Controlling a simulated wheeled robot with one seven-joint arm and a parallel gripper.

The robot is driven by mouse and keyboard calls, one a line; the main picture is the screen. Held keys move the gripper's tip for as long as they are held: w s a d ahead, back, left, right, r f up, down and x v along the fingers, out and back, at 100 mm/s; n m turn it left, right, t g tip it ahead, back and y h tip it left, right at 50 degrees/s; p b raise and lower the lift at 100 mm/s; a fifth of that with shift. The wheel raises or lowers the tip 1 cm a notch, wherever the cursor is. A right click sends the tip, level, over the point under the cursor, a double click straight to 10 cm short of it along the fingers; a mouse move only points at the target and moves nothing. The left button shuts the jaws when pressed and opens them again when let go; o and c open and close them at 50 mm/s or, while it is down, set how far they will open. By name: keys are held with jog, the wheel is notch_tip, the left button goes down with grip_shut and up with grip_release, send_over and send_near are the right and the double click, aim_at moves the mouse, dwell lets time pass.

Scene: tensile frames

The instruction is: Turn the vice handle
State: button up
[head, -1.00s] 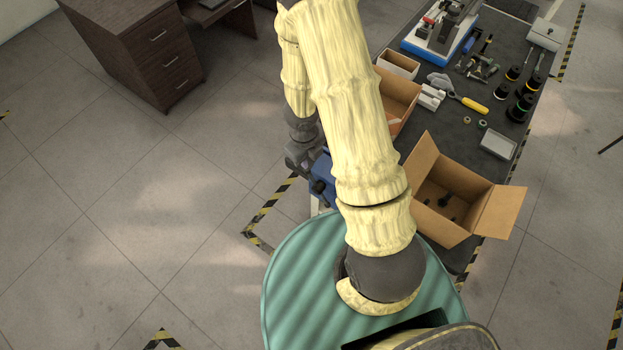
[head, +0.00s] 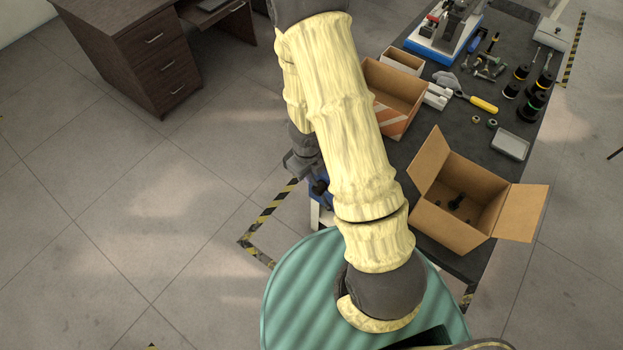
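The blue vice (head: 327,202) is at the near left edge of the dark workbench, mostly hidden behind my arm. A small dark part shows on its left side, but I cannot tell if this is the handle. My gripper (head: 297,167), dark grey, is at the end of my pale yellow arm, just above and left of the vice. It looks very close to the vice; I cannot tell whether it touches it. Its fingers are too small and covered to tell open from shut.
The dark workbench (head: 470,130) carries an open cardboard box (head: 437,222), smaller boxes (head: 398,92), a yellow-handled tool (head: 483,104), black spools and a grey tray (head: 510,145). A brown drawer desk (head: 150,60) stands at upper left. The floor left of the bench is clear.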

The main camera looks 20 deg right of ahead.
jog(key=shift+f+b, duration=0.5)
jog(key=shift+f, duration=0.45)
grip_shut()
